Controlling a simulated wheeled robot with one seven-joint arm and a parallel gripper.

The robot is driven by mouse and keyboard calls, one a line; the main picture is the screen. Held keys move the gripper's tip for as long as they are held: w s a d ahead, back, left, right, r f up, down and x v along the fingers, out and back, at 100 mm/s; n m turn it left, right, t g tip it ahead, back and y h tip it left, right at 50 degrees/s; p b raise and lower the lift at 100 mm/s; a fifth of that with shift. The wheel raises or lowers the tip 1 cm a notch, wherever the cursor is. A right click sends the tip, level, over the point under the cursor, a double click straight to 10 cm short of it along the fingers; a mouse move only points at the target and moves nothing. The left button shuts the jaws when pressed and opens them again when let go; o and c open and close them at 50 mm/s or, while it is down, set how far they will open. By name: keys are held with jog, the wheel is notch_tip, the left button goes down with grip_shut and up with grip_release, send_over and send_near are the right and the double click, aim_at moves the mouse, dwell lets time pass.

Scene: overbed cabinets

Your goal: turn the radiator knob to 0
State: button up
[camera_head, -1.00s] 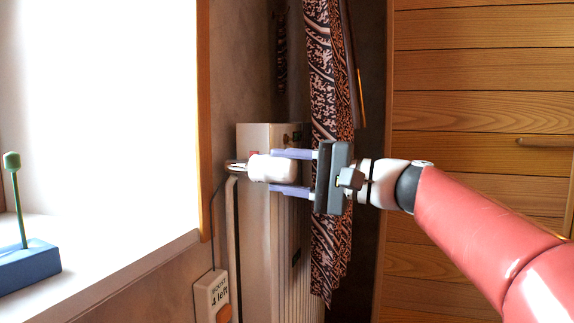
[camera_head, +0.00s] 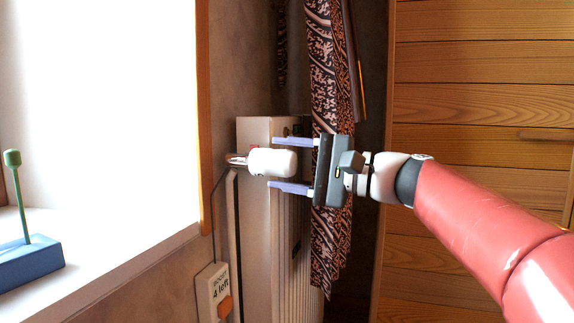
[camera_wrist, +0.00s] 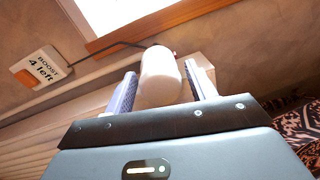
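The white radiator knob (camera_head: 272,163) sits on a metal valve at the top left corner of the radiator (camera_head: 259,215). It also shows in the wrist view (camera_wrist: 160,78). My gripper (camera_head: 271,163) is open around the knob, one finger above it and one below it in the head view. Gaps show between the knob and both fingers there. In the wrist view the knob lies between the fingers, closer to the left one. No number or mark is readable on the knob.
A patterned curtain (camera_head: 328,80) hangs just behind my gripper. A wall switch reading "BOOST 4 left" (camera_head: 213,290) is below the knob. A windowsill (camera_head: 110,260) with a blue-based object (camera_head: 28,262) is at left. Wooden panelling (camera_head: 480,60) is at right.

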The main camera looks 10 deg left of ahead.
jog(key=shift+o, duration=0.5)
jog(key=shift+f, duration=0.1)
jog(key=shift+d, duration=0.35)
jog(key=d, duration=0.7)
jog(key=shift+s+f+b, duration=0.2)
jog(key=shift+s+b, duration=0.1)
jog(key=shift+s, duration=0.1)
